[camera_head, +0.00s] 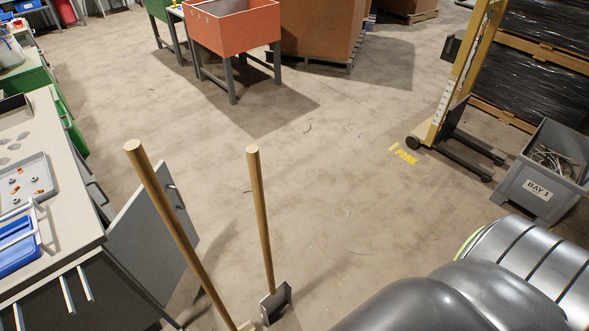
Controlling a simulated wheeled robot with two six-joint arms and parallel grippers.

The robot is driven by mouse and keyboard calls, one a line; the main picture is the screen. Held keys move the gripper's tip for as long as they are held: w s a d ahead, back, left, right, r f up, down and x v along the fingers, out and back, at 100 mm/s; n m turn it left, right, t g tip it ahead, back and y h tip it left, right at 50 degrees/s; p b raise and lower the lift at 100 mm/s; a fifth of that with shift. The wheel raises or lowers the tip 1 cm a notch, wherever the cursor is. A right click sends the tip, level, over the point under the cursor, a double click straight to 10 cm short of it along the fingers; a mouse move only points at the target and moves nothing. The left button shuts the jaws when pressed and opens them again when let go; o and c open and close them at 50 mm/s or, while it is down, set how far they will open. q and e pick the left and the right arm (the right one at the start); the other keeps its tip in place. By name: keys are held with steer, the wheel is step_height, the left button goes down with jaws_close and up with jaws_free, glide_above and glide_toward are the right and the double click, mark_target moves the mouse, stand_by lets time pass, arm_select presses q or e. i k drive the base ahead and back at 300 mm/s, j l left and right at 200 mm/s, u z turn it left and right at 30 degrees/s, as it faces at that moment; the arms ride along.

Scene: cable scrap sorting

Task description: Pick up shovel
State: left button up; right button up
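Two long wooden handles stand nearly upright near the bottom centre of the head view. The right one (261,215) runs down to a small grey metal scoop (276,304) resting on the floor; this looks like the shovel. The two handles are apart at the top. Neither of my grippers shows in the view, and nothing touches the visible parts of the handles.
A workbench (76,215) with a grey tray (28,184) and a blue tray (14,247) stands at left. A grey panel (150,235) is beside the left handle. An orange bin (235,27) stands behind. A grey BAY 1 bin (540,186) is at right. The middle floor is mostly clear, with small scraps.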

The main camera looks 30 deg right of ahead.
mark_target(279, 296)
steer(key=z, duration=0.75)
